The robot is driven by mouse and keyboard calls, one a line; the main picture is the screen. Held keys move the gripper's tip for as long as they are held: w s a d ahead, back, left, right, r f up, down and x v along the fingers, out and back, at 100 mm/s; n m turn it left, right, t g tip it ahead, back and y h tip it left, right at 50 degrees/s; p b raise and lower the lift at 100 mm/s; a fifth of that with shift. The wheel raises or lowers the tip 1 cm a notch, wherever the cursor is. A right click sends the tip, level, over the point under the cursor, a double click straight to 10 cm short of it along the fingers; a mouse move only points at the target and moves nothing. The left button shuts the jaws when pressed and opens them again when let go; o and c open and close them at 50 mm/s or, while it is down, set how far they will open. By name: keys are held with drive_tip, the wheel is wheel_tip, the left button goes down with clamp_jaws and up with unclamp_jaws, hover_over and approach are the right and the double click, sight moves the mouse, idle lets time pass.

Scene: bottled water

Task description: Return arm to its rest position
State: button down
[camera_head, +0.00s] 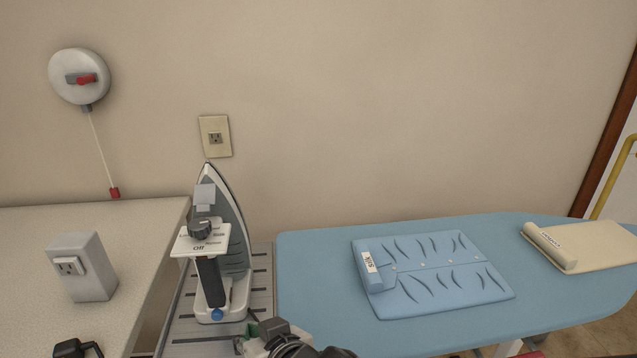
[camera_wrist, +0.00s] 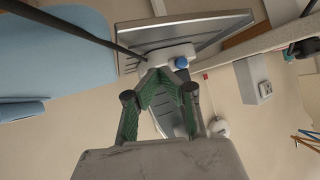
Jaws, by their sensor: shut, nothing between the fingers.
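My gripper (camera_wrist: 164,76) shows in the wrist view with its green-padded fingers shut and nothing between them. Part of my gripper and arm also shows at the bottom edge of the head view, just right of and below the iron (camera_head: 232,240); its fingertips are not clear there. In the wrist view the iron is partly hidden behind my fingers.
A blue ironing board (camera_head: 320,290) spans the right, with a folded blue patterned cloth (camera_head: 440,270) and a cream folded cloth (camera_head: 590,245). A pale counter (camera_head: 140,235) at left holds an outlet box (camera_head: 82,265). A wall outlet (camera_head: 215,136) and round cord reel (camera_head: 80,75) are behind.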

drive_tip(key=w+d+r+h, duration=0.1)
drive_tip(key=d, duration=0.2)
drive_tip(key=w+d+r+m+h+p, duration=0.1)
drive_tip(key=w+d+r, duration=0.1)
drive_tip(key=d, duration=0.1)
drive_tip(key=w+d+r+p, duration=0.1)
drive_tip(key=d, duration=0.3)
drive_tip(key=shift+w+d+r+m+h, duration=0.1)
drive_tip(key=shift+w+r+m+h, duration=0.1)
drive_tip(key=shift+m+h, duration=0.2)
drive_tip(key=s+d+r+m+h+p, duration=0.1)
drive_tip(key=d+r+p, duration=0.1)
drive_tip(key=d, duration=0.5)
drive_tip(key=s+d+r+m+g+h+p, duration=0.1)
drive_tip(key=d+r, duration=0.3)
drive_tip(key=d, duration=0.4)
drive_tip(key=s+d+r+m+h+p, duration=0.2)
drive_tip(key=d+r+p, duration=0.1)
drive_tip(key=d, duration=0.4)
drive_tip(key=shift+d+r+g+h+p, duration=0.15)
drive_tip(key=shift+d+g+h+p, duration=0.2)
drive_tip(key=shift+p, duration=0.2)
